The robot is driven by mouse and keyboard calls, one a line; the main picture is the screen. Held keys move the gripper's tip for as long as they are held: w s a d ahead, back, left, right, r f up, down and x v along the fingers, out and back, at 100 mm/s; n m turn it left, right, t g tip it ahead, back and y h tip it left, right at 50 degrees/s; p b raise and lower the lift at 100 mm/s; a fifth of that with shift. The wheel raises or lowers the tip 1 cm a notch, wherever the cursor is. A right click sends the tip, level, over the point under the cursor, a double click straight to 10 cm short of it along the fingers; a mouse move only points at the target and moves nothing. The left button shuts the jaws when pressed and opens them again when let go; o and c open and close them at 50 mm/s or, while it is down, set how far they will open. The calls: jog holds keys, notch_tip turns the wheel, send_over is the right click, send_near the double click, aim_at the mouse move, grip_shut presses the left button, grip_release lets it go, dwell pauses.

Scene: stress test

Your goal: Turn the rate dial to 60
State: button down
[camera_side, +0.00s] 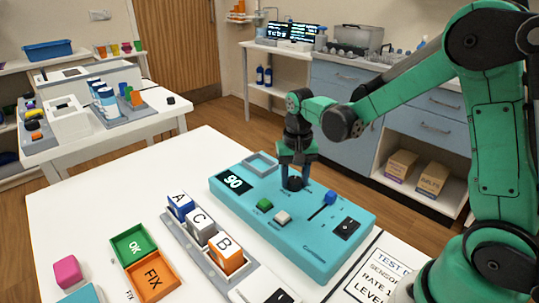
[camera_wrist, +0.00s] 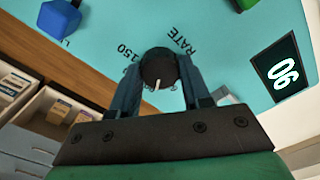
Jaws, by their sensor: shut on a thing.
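The rate dial (camera_side: 293,184) is a dark round knob on the turquoise console (camera_side: 318,262). My gripper (camera_side: 294,174) comes down from above and is shut on it. In the wrist view the dial (camera_wrist: 159,66) sits between my two dark fingers, with a short white pointer line on its top. The labels "RATE" and "150" show beside it. Part of the dial's scale is hidden by the fingers.
The console also has a green button (camera_side: 265,205), a white button (camera_side: 282,217), a blue-knobbed lever (camera_side: 329,197) and a black switch (camera_side: 346,228). Lettered blocks stand in a grey rack (camera_side: 178,224) to the left. Green (camera_side: 116,242) and orange (camera_side: 168,289) trays lie farther left.

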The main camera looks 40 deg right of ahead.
aim_at(295, 180)
jog(key=n, duration=0.3)
jog(key=shift+n, duration=2.1)
jog(key=shift+c, duration=2)
grip_release()
jog(key=shift+r, duration=0.15)
jog(key=shift+r, duration=2.7)
